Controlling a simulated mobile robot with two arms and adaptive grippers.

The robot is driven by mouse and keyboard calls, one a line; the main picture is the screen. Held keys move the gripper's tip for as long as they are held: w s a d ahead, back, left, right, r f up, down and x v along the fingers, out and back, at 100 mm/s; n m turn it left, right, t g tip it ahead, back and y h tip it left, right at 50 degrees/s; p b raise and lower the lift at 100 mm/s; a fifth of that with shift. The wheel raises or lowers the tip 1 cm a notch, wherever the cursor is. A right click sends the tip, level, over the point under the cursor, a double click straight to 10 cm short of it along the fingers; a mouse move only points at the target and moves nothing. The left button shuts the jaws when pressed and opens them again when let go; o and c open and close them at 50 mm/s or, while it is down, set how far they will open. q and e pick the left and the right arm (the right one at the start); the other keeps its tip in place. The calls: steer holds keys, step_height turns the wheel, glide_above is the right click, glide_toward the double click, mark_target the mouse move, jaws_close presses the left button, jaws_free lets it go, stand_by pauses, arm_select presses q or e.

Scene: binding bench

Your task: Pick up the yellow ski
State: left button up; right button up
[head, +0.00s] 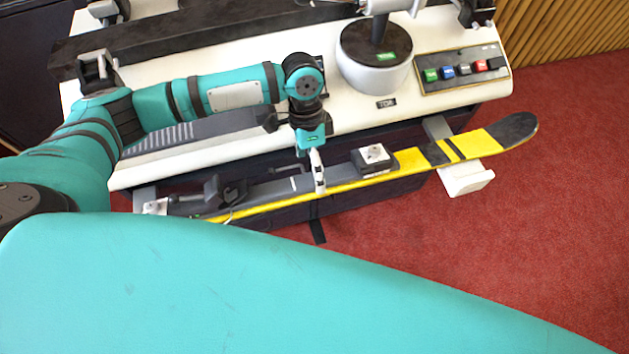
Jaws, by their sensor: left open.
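The yellow ski (409,160) has black bands and a black tip. It lies lengthwise along the front of the bench, with its tip to the right and bindings on top. My left gripper (318,172) reaches down over the middle of the ski, between the binding parts. It is open, and a pale finger shows in front of the ski's near edge. The far finger is hard to make out, and I cannot tell whether the fingers touch the ski. My right gripper is not in view.
A white support (465,178) sits under the ski's right part. The white bench (235,148) carries a round-based machine (377,70), a panel of coloured buttons (462,69) and a long dark beam (190,42). Red carpet (400,240) is open in front.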

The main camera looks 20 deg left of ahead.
mark_target(314, 181)
arm_select(q)
steer(key=x, duration=0.5)
steer(key=shift+w+a+f, duration=0.15)
steer(key=shift+w, duration=0.1)
steer(key=c, duration=1.7)
steer(key=shift+w, duration=0.1)
